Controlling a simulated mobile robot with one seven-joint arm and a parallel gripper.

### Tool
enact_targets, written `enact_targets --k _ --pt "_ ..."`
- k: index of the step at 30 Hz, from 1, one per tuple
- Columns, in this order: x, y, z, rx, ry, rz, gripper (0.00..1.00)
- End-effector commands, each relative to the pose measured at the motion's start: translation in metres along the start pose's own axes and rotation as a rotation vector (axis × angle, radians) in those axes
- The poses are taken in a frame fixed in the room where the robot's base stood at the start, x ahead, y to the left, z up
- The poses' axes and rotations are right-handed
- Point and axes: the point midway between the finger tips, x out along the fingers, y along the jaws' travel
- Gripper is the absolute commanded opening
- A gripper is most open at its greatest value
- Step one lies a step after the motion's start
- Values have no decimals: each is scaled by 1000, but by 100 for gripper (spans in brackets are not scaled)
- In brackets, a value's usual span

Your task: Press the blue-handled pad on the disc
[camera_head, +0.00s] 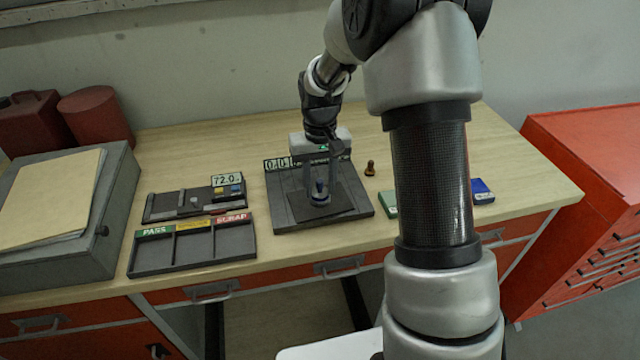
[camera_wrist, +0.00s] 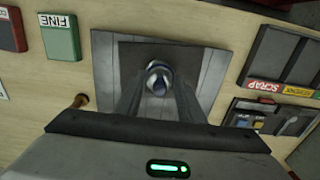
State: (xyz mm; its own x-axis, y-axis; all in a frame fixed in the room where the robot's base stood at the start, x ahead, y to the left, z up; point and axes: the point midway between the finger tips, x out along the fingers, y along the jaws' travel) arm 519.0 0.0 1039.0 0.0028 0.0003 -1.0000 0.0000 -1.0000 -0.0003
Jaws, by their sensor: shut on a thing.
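The blue-handled pad (camera_head: 319,187) stands upright over a dark square sheet (camera_head: 345,207) on the grey plate (camera_head: 285,218) at the table's middle. My gripper (camera_head: 320,192) points down with one finger on each side of the pad's blue handle, shut on it. In the wrist view the pad's rounded blue and white top (camera_wrist: 158,78) shows between the fingertips (camera_wrist: 157,90). A pale rim shows at the pad's foot, but I cannot tell whether it is the disc or part of the pad. The contact below is hidden.
A display (camera_head: 277,163) stands behind the plate, partly covered by my gripper. A PASS/SCRAP tray (camera_head: 190,268) and a gauge board reading 72.0 (camera_head: 227,180) lie left. A small brown knob (camera_head: 370,168), a green block (camera_head: 389,204) and a blue block (camera_head: 482,189) are right.

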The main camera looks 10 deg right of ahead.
Motion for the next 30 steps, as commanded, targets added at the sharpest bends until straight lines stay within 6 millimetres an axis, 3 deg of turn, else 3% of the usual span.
enact_targets --k 17,30 --pt "1 0 2 0 -5 0 17" --pt "-36 0 0 0 -1 0 17"
